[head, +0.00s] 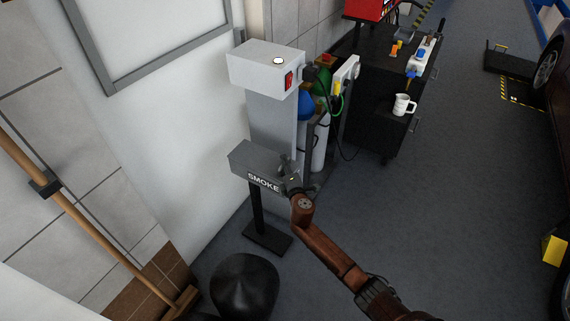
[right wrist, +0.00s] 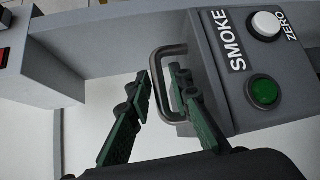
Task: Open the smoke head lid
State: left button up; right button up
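The smoke head is a grey box marked SMOKE (head: 252,168) on a dark stand. Its face with the SMOKE lettering, a white button and a green button also shows in the right wrist view (right wrist: 238,85). A grey U-shaped handle (right wrist: 158,82) sticks out from its side. My right gripper (right wrist: 158,72) is open with its green fingers on either side of the handle's bar; the right finger is inside the loop. A gap shows between the fingers and the bar. In the head view my right gripper (head: 288,172) is small at the box's right end. My left gripper is out of view.
A light grey cabinet (head: 266,66) with a red switch rises behind the box. Gas bottles (head: 319,146) stand right of it. A black rounded object (head: 244,286) is in front.

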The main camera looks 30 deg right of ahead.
grip_shut()
dwell(0.3)
jog(key=shift+r, duration=0.1)
